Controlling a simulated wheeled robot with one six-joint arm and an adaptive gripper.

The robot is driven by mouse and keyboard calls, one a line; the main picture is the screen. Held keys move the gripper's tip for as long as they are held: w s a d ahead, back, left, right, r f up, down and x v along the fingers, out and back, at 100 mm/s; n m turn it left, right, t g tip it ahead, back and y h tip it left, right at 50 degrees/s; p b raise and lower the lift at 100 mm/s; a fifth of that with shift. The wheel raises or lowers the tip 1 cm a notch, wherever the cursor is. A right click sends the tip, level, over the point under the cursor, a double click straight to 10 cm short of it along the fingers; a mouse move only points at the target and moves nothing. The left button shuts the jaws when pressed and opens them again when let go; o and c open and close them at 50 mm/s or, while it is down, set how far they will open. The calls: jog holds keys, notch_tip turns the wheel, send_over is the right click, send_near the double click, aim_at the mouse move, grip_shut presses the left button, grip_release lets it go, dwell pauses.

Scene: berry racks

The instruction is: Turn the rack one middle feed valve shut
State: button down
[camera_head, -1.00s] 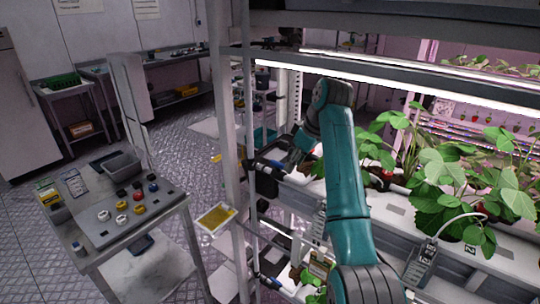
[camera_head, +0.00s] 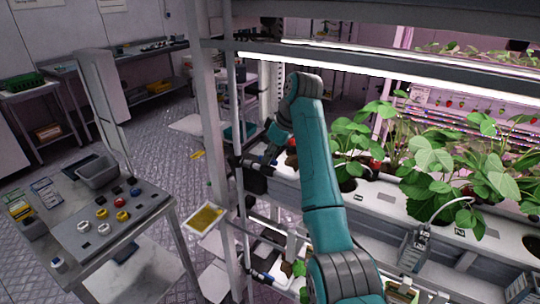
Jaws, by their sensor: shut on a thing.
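My teal arm reaches up and over to the rack's left end. My gripper (camera_head: 266,161) is small and dark there, at the feed pipe beside the upright post. It is shut on the middle feed valve (camera_head: 255,178), a dark fitting on the pipe at the level of the planted tray. The jaws and the valve handle are both dark and overlap, so the handle's angle cannot be made out. Another dark fitting (camera_head: 262,276) sits lower on the same pipe.
Strawberry plants (camera_head: 440,165) fill the white tray (camera_head: 385,205) to the right.

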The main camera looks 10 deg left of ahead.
jog(key=shift+m, duration=0.3)
jog(key=m+t, duration=0.1)
jog(key=m, duration=0.2)
jog(key=shift+s+f+h, duration=0.1)
jog(key=shift+s+h, duration=0.05)
jog(key=shift+h, duration=0.25)
jog(key=m, duration=0.2)
jog(key=m+t+h, duration=0.1)
jog(key=m, duration=0.2)
jog(key=shift+s+a, duration=0.1)
jog(key=shift+a, duration=0.1)
jog(key=m+h, duration=0.1)
jog(key=m, duration=0.1)
jog(key=m+h, duration=0.1)
jog(key=m, duration=0.1)
jog(key=shift+a+m+t, duration=0.15)
jog(key=shift+m+t, duration=0.15)
jog(key=shift+t, duration=0.1)
jog(key=shift+a+m+h, duration=0.15)
jog(key=shift+m+h, duration=0.85)
jog(key=shift+m, duration=1.3)
jog(key=c, duration=1.2)
grip_release()
jog(key=shift+o, duration=0.2)
